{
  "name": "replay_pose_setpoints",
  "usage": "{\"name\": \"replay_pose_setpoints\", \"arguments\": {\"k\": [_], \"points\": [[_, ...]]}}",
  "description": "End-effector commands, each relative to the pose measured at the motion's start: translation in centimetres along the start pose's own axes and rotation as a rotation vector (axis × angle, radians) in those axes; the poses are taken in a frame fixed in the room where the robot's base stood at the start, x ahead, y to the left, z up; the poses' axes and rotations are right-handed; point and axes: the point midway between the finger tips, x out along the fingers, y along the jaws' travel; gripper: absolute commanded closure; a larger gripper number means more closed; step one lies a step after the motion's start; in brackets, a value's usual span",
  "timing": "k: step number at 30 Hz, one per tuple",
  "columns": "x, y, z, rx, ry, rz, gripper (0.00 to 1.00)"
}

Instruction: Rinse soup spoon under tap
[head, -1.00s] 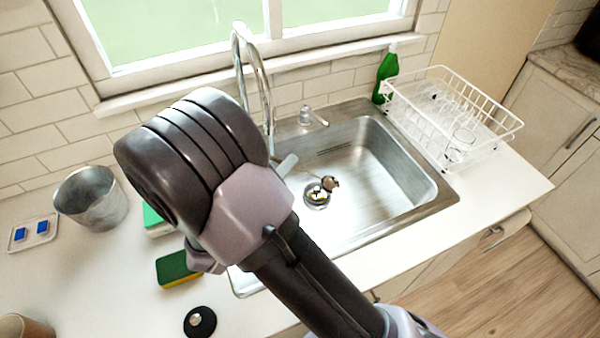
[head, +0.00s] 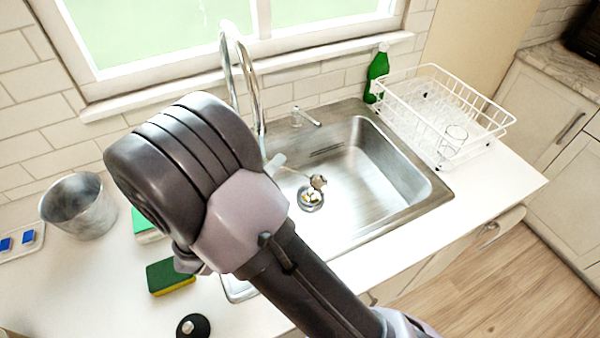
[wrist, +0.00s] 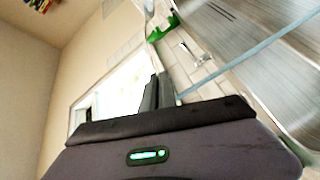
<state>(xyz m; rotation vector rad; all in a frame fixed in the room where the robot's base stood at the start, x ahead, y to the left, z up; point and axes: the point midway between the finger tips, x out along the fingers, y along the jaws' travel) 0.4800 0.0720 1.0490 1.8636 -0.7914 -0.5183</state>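The soup spoon has a brownish bowl (head: 318,182) above the sink drain in the head view; a thin handle runs left from it. In the wrist view a pale blue strip, apparently its handle (wrist: 240,62), runs from my gripper toward the upper right. My gripper (wrist: 160,93) has its dark fingers close together at the strip's end; it appears shut on the spoon. In the head view my arm hides most of the gripper; a pale tip (head: 276,162) shows. The tall chrome tap (head: 256,90) stands behind the sink (head: 375,165). I see no running water.
A white dish rack (head: 478,140) with glasses and a green bottle (head: 377,72) stand right of the sink. A metal bucket (head: 76,206), sponges (head: 168,277) and a black round lid (head: 193,327) are on the left counter. The window wall is close behind the tap.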

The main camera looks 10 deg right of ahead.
Motion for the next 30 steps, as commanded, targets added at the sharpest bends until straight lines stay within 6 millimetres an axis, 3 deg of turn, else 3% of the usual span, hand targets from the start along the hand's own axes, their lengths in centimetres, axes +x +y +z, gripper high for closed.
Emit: {"name": "replay_pose_setpoints", "arguments": {"k": [16,30], "points": [[-1.2,2.3,5.4,-0.001,0.001,-0.001,1.0],[-1.2,2.5,5.8,0.0,0.001,0.0,1.0]]}}
